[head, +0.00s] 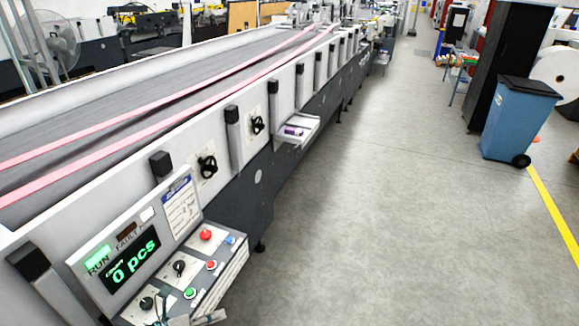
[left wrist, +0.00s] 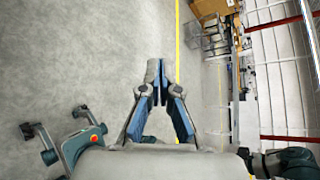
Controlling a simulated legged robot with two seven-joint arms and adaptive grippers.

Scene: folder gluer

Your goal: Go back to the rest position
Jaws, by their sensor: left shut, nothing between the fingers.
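My left gripper (left wrist: 157,72) shows in the left wrist view with its two blue-grey fingers shut and nothing between them. Bare grey floor lies behind the fingertips. In the head view only a small part of the left gripper (head: 203,318) shows at the bottom edge, by the lower end of the control panel. The control panel (head: 165,245) has a green-lit RUN lamp, a dark FAULT lamp, a display reading 0 pcs, a red mushroom button (head: 206,234), black knobs and small coloured buttons. My right gripper is not seen.
The long folder gluer (head: 230,75) with pink belts runs away along the left. A small white shelf (head: 297,130) with a purple item juts from its side. The grey floor (head: 400,200) to the right is clear up to a blue bin (head: 515,125) and a black cabinet (head: 508,60).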

